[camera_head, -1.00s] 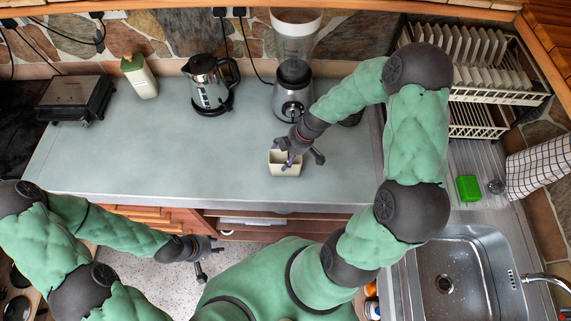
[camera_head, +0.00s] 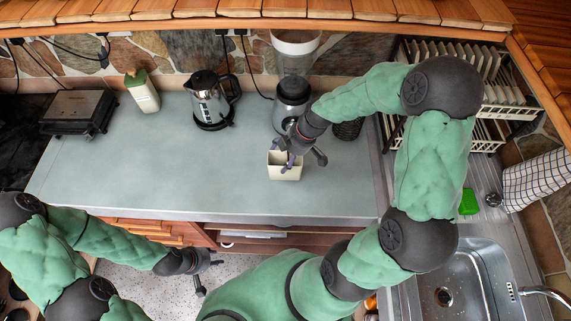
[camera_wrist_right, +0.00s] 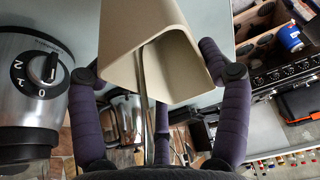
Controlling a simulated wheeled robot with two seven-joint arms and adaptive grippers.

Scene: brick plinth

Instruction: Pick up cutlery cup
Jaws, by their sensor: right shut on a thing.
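The cutlery cup (camera_head: 284,173) is a small cream, box-shaped cup with an open top, at the front middle of the counter. My right gripper (camera_head: 299,158) is over it from above right and shut on it. The right wrist view shows the cup (camera_wrist_right: 133,38) between my purple fingers (camera_wrist_right: 160,105), with a thin metal strip at its opening. I cannot tell whether its base touches the counter. My left gripper (camera_head: 203,272) is empty, fingers spread, low in front of the counter and far from the cup.
A blender (camera_head: 292,100) stands close behind the cup. A kettle (camera_head: 209,101), a bottle (camera_head: 143,92) and a black grill (camera_head: 78,113) stand along the back. The counter's left and middle (camera_head: 170,170) are clear. A dish rack and sink (camera_head: 475,275) lie right.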

